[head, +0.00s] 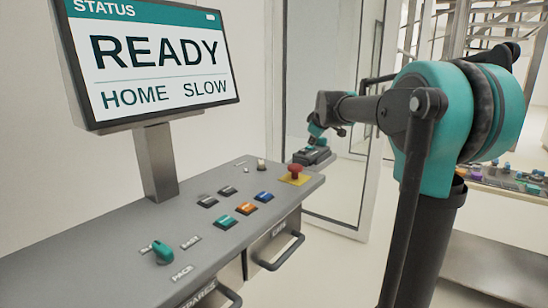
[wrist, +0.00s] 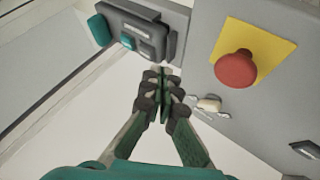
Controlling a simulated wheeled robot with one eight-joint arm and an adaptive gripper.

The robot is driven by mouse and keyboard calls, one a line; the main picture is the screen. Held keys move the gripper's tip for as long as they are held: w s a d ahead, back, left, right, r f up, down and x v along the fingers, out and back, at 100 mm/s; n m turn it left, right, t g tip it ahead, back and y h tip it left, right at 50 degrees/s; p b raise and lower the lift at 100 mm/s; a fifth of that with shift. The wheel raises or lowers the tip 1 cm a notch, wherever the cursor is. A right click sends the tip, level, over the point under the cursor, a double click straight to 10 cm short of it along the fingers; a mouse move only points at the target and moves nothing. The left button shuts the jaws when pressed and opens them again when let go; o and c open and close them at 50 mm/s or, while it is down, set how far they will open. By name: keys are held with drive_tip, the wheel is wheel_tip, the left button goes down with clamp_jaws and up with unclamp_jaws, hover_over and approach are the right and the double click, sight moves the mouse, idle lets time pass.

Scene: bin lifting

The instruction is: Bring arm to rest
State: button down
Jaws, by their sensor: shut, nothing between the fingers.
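My gripper (wrist: 161,88) is shut and empty, its fingertips together in the wrist view. It hangs off the edge of the grey console, left of the red mushroom button (wrist: 236,69) and apart from it. In the head view my arm reaches in from the right, and its teal wrist shows beyond the console's far end; the fingers are too small to make out there. The screen (head: 155,55) reads STATUS, READY, HOME, SLOW. The console (head: 110,235) carries the teal knob (head: 162,252) marked PACE, and teal (head: 222,222), orange (head: 246,208) and blue (head: 264,196) buttons.
The red button sits on a yellow plate (wrist: 268,40). A small pale knob (wrist: 208,104) is beside it. A grey device (wrist: 140,32) with a teal part lies just beyond my fingertips in the wrist view. A glass door (head: 330,190) stands behind; drawer handles (head: 280,252) stick out in front.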

drive_tip(key=s+d+f+m+g, duration=0.1)
drive_tip(key=s+f+m, duration=0.2)
drive_tip(key=s+f, duration=0.7)
drive_tip(key=s+d+f+m+g, duration=0.1)
drive_tip(key=s+f+m+g, duration=0.1)
drive_tip(key=s+f, duration=0.9)
drive_tip(key=s+d+f+m+g+h, duration=0.1)
drive_tip(key=s+f+m, duration=0.4)
drive_tip(key=s+f, duration=0.6)
drive_tip(key=s+d+g, duration=0.1)
drive_tip(key=s, duration=0.8)
drive_tip(key=shift+s, duration=0.2)
